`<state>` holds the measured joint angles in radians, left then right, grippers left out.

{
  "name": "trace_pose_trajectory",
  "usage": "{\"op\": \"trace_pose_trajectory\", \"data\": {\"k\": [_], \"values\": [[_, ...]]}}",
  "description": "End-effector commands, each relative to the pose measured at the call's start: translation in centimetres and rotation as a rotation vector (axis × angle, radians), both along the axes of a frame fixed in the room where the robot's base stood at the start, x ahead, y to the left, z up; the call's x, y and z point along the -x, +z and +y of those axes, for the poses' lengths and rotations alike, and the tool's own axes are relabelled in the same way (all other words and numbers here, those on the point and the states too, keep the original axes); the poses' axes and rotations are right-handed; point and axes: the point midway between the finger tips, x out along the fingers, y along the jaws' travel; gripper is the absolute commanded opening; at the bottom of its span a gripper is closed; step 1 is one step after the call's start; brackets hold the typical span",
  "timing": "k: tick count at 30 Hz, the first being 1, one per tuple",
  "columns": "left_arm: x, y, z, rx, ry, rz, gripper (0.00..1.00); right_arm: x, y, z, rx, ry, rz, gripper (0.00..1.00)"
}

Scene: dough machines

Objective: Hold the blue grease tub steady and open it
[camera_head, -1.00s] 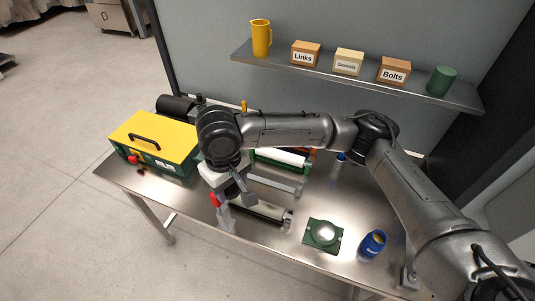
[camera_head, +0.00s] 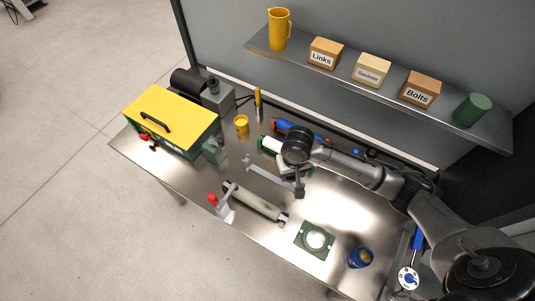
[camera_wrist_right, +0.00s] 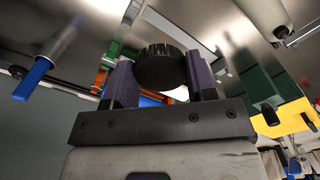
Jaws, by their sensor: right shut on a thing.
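The blue grease tub (camera_head: 360,257) stands upright near the front right of the bench. It has a yellowish patch; whether its top is open is too small to tell. My right gripper (camera_head: 298,187) is over the middle of the bench, well left of the tub and apart from it. In the right wrist view, its purple-padded fingers (camera_wrist_right: 162,78) are shut on a round black ribbed cap (camera_wrist_right: 160,64), which looks like a lid. The cap is not clear in the head view. My left gripper does not show in either view.
A green plate with a pale disc (camera_head: 315,240) lies left of the tub. A roller (camera_head: 258,203) and red-knobbed clamp (camera_head: 222,204) lie further left. A yellow-topped toolbox (camera_head: 172,122) stands at far left. A shelf (camera_head: 350,75) overhangs the back. A blue-handled tool (camera_head: 417,243) is right.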

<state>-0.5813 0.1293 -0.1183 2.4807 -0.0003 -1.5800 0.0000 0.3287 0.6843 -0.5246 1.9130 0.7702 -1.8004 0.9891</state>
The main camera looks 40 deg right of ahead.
Motion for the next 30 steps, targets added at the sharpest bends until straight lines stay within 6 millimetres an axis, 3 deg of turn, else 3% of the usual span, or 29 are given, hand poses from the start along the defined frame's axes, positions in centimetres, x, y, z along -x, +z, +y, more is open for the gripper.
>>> {"op": "trace_pose_trajectory", "data": {"k": [1,6,15,20,30], "values": [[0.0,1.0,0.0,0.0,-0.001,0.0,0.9,1.3,-0.5,-1.1,0.0,-0.029,0.009,0.23],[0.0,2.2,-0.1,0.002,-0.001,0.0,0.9,4.0,-2.3,-4.1,0.0,-0.097,0.007,0.23],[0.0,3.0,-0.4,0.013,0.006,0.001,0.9,6.6,-3.8,-6.9,-0.002,-0.152,0.002,0.23],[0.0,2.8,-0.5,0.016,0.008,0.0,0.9,5.0,-5.2,-6.7,-0.003,-0.16,-0.001,0.23],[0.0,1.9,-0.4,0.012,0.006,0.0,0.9,-1.6,-9.3,-5.1,-0.004,-0.159,-0.001,0.23]]}}
